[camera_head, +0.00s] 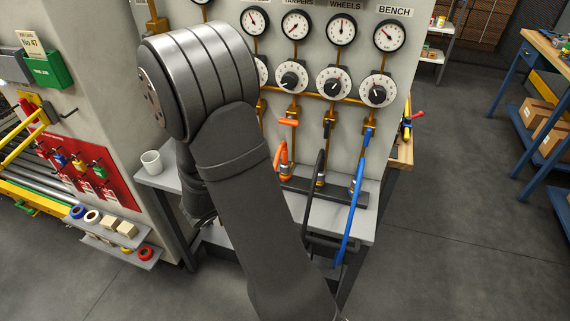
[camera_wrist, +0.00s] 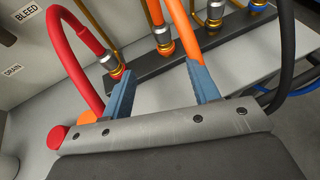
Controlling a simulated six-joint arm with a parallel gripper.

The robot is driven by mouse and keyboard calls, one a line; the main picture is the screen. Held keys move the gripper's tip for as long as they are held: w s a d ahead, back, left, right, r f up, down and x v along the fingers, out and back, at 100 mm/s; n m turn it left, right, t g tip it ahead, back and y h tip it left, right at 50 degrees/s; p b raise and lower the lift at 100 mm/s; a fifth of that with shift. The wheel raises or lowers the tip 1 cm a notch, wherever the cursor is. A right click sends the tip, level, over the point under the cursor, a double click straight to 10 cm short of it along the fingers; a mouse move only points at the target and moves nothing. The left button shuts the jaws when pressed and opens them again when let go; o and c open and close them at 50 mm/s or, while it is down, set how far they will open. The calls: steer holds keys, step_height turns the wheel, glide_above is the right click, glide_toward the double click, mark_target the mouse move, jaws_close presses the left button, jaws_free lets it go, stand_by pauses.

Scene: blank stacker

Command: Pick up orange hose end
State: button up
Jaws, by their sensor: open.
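The orange hose shows in the head view (camera_head: 281,153), rising beside the arm from a fitting at the back of the bench. In the wrist view the orange hose (camera_wrist: 181,27) runs down from the top edge to the tip of the right finger. Its lower part is hidden behind that finger. My gripper (camera_wrist: 162,72) is open, with two blue-grey fingers spread apart in front of the hose rack. The orange hose is nearer the right finger; I cannot tell if they touch. In the head view the arm hides the gripper.
A red hose (camera_wrist: 68,55) arches close beside the left finger. A dark rack (camera_wrist: 143,71) holds several brass fittings. A black hose (camera_head: 315,190) and a blue hose (camera_head: 352,205) hang to the right. The gauge panel (camera_head: 375,145) stands behind; a white cup (camera_head: 151,162) is at left.

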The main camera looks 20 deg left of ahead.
mark_target(288, 165)
steer(key=x, duration=1.1)
steer(key=shift+w+d+f, duration=0.1)
steer(key=shift+r+x, duration=0.2)
steer(key=shift+x, duration=2.5)
steer(key=shift+d, duration=0.15)
steer(key=shift+c, duration=0.2)
jaws_close()
steer(key=shift+r, duration=0.1)
